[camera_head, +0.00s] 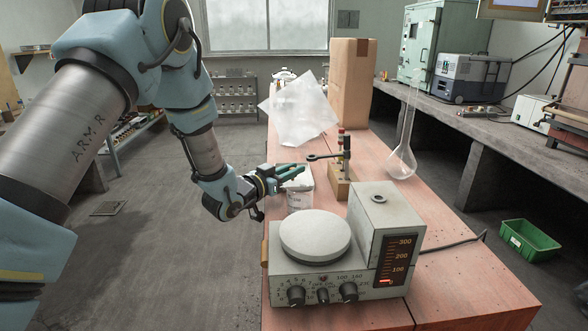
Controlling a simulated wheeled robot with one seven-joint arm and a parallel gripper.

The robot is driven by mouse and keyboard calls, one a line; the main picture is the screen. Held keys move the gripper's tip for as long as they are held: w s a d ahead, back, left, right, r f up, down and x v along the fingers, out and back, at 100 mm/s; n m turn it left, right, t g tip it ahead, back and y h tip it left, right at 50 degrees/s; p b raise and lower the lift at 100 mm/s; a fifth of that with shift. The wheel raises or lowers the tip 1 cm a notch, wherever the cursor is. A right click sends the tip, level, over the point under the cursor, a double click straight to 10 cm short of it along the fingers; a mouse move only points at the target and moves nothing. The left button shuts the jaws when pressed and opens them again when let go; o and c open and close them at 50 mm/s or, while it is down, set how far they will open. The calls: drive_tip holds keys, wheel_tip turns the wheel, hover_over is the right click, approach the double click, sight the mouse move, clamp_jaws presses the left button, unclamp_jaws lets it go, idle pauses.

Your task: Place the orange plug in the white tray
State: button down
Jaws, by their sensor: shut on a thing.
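My gripper (291,172) is at the left edge of the orange-red bench top, its teal fingers pointing right. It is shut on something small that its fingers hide. I cannot make out an orange plug anywhere in the view. A white tub (301,198) is just below and behind the fingers, partly covered by them; I cannot tell whether they touch. I see no thing that is clearly a white tray.
A grey hot plate (317,236) with dials stands at the front. Right of my gripper are a wooden stand (338,187) with a dark ring and a glass flask (402,160). A crumpled clear sheet (300,108) and cardboard box (352,85) stand behind.

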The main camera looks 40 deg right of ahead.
drive_tip(key=shift+d+f, duration=0.3)
drive_tip(key=shift+f, duration=0.1)
drive_tip(key=c, duration=0.8)
unclamp_jaws()
drive_tip(key=shift+o, duration=0.2)
